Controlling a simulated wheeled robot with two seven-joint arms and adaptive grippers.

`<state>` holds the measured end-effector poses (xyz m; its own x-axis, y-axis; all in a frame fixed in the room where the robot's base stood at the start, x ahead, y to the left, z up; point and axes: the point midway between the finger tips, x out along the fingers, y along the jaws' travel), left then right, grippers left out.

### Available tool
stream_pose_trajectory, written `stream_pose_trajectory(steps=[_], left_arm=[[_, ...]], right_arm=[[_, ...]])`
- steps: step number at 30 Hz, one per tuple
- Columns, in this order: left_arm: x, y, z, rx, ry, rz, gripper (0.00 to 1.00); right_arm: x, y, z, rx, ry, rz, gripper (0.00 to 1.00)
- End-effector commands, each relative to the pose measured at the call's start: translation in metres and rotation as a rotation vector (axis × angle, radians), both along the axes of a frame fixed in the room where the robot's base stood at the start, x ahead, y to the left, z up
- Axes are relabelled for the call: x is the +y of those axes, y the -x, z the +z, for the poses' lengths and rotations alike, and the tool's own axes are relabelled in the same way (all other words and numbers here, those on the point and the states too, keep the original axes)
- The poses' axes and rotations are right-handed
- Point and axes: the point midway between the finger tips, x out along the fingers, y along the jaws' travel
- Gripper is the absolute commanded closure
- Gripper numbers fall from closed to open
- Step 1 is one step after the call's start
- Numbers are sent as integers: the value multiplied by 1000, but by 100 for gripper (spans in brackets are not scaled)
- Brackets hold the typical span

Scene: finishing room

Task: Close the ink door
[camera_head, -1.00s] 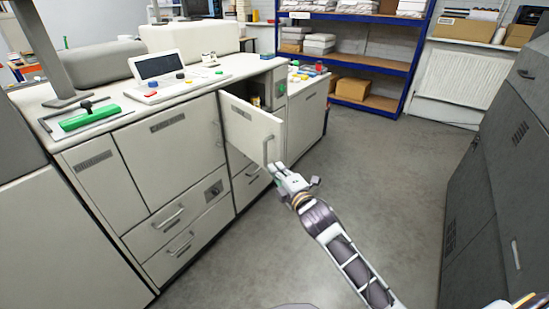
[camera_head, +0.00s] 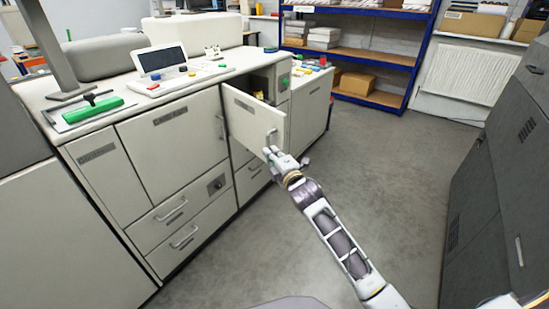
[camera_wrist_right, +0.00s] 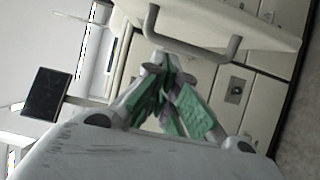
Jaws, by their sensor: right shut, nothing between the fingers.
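The ink door (camera_head: 250,119) is a pale panel on the front of the long cream machine. It stands partly open, swung outward, with the dark compartment (camera_head: 262,90) showing behind it. Its bar handle (camera_head: 271,139) is near the free edge. My right gripper (camera_head: 270,152) is at the door's outer face beside the lower end of the handle. In the right wrist view the green-padded fingers of the gripper (camera_wrist_right: 166,70) are closed together, empty, just by the handle (camera_wrist_right: 190,45). I cannot tell whether they touch the door. My left gripper does not show.
Drawers (camera_head: 180,217) lie below left. A dark grey cabinet (camera_head: 500,170) stands at the right. A blue shelf unit (camera_head: 371,65) stands at the back. The floor (camera_head: 385,160) between is clear.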

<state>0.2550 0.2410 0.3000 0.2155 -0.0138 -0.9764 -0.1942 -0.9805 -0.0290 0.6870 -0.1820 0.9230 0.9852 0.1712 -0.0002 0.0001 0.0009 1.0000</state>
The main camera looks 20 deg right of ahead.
Motion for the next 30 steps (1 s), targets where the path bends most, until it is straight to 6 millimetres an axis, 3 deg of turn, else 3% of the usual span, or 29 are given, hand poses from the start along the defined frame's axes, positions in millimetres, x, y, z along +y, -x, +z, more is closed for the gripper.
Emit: stream_pose_trajectory(steps=[13, 21, 30], left_arm=[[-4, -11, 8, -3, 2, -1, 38], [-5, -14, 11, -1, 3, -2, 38], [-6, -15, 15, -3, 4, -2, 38]], right_arm=[[6, -35, 0, 0, -1, 0, 100], [-21, -44, 0, 1, 1, -1, 100], [-31, -49, 0, -1, 0, 0, 100]])
